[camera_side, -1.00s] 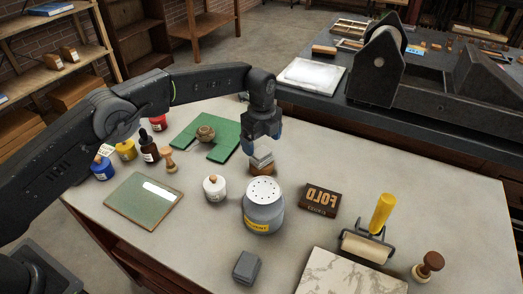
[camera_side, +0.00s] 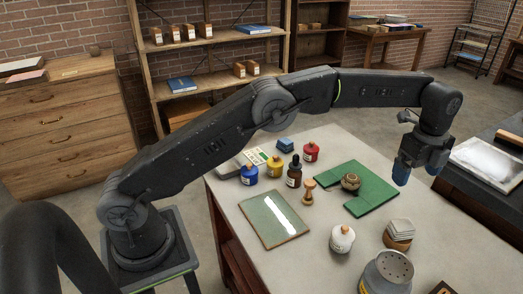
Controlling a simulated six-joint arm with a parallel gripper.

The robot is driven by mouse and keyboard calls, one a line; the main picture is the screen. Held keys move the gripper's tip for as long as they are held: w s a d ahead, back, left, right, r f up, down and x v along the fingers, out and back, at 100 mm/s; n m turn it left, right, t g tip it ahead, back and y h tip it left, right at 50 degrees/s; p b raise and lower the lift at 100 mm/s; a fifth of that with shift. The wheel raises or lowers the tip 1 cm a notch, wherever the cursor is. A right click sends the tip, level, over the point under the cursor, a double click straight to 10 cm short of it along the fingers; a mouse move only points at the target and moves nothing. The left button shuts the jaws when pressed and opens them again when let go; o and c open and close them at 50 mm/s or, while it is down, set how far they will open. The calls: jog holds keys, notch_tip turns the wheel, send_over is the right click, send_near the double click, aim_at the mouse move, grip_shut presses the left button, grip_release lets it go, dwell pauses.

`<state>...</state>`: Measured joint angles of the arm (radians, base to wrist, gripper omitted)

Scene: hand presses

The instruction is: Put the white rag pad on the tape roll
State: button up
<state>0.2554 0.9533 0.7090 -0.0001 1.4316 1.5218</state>
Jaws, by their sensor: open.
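The white rag pad (camera_side: 401,226), a small stack of pale grey-white layers, rests on top of the tan-brown tape roll (camera_side: 397,243) on the table. The pad covers most of the roll's top and looks slightly tilted. My gripper (camera_side: 419,172) is open and empty, with blue fingertips pointing down. It is up above and behind the pad and roll, apart from both.
A grey solvent can (camera_side: 388,275) stands in front of the roll, with a white jar (camera_side: 342,238) to its left. A green mat (camera_side: 368,197) bears a twine ball (camera_side: 351,181). A dropper bottle (camera_side: 294,172) and several ink jars stand farther left.

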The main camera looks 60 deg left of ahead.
jog(key=s+a+r+n+t, duration=0.1)
jog(key=s+a+r+n, duration=0.4)
jog(key=s+r, duration=0.25)
jog(key=s+a+r+n+t, duration=0.2)
jog(key=s+a+r+n, duration=0.3)
jog(key=s+r, duration=0.25)
jog(key=s+a+f+n, duration=0.1)
jog(key=s+f+n, duration=0.1)
jog(key=s, duration=0.5)
jog(key=s+a+f+n+t, duration=0.1)
jog(key=s+a+f+n, duration=0.1)
jog(key=s+n, duration=0.3)
jog(key=s+a+f+n+t, duration=0.1)
jog(key=s+a+f+n, duration=0.1)
jog(key=s, duration=0.8)
jog(key=shift+f+n, duration=0.35)
jog(key=shift+n, duration=0.35)
